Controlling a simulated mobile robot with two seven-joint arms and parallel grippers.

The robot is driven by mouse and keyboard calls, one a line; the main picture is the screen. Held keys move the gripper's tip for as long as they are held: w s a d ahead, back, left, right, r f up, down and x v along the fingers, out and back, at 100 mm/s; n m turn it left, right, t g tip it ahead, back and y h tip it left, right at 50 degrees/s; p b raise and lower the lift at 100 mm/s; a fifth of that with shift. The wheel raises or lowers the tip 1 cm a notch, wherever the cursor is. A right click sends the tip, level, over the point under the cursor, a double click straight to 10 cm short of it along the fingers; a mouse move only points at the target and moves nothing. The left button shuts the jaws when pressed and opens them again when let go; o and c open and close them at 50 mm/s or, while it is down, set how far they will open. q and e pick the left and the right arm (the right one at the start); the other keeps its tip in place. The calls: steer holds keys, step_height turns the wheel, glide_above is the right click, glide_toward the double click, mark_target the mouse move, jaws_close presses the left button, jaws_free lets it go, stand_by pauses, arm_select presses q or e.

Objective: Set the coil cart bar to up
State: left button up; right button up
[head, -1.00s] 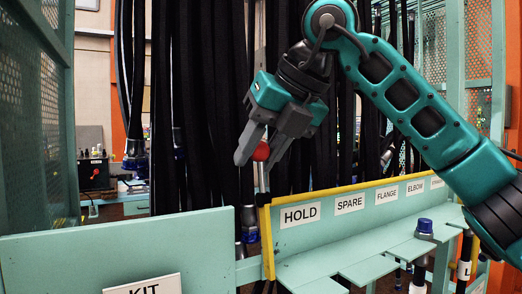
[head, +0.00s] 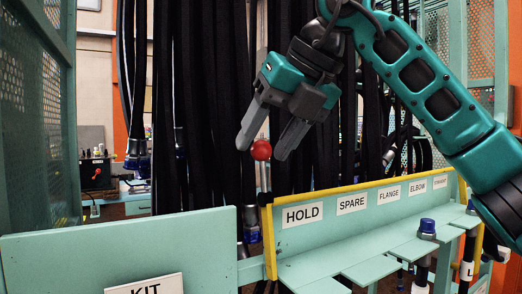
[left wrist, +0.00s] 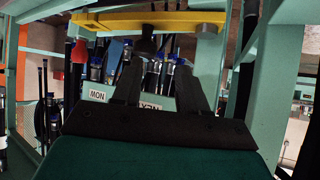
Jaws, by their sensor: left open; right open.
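A red ball knob (head: 261,150) tops a thin grey upright rod (head: 264,183) at the left end of the yellow-edged label rail in the head view. I cannot tell for sure whether this is the coil cart bar. My right gripper (head: 262,152) is open, pointing down, with one finger to each side of the knob; no grip on it shows. In the left wrist view, my left gripper (left wrist: 158,66) is open and empty. A yellow bar (left wrist: 115,18) crosses the top of that view, beyond the fingertips. The left gripper is not in the head view.
A shelf with a label board (head: 365,210) stands at the right, holding a blue-capped fitting (head: 427,228). A green panel with a KIT sign (head: 145,285) fills the front left. Black hoses (head: 200,110) hang close behind my right gripper.

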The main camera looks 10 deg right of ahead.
steer(key=v, duration=1)
steer(key=shift+s+d+r, duration=0.1)
steer(key=shift+d, duration=0.05)
